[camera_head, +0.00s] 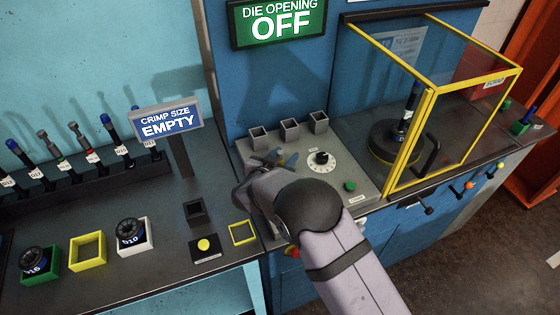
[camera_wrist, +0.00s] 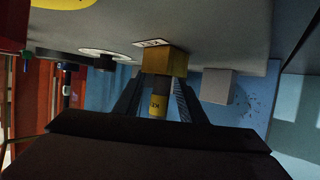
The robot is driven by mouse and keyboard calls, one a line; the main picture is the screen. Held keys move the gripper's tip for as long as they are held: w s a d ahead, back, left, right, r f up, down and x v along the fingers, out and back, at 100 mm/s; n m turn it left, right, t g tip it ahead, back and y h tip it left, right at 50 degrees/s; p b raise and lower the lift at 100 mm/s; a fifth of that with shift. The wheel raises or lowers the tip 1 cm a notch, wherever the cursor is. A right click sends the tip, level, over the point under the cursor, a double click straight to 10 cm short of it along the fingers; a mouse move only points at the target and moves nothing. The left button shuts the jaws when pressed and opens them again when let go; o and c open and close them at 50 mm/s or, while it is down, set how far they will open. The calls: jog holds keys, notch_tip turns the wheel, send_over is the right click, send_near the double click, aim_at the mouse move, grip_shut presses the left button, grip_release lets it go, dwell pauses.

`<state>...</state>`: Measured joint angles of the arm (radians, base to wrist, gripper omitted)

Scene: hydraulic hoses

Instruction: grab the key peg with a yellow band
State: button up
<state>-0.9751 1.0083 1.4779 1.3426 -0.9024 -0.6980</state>
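In the wrist view, the key peg with a yellow band (camera_wrist: 158,103) stands in a yellow square socket (camera_wrist: 176,63). This view is upside down, so the peg's free end points to the lower edge. My gripper (camera_wrist: 159,82) is open, with one dark finger on each side of the peg. A narrow gap seems to show between the peg and each finger. In the head view, my arm covers the peg and its socket, and my gripper cannot be made out clearly.
A grey socket (camera_wrist: 217,86) stands beside the yellow one. The panel also bears a dial (camera_head: 321,161), a green button (camera_head: 349,186) and several grey sockets (camera_head: 290,129). A yellow-framed booth (camera_head: 430,110) stands to the right. A peg rack (camera_head: 70,180) is at the left.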

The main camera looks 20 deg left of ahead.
grip_shut()
jog(key=shift+r, duration=0.1)
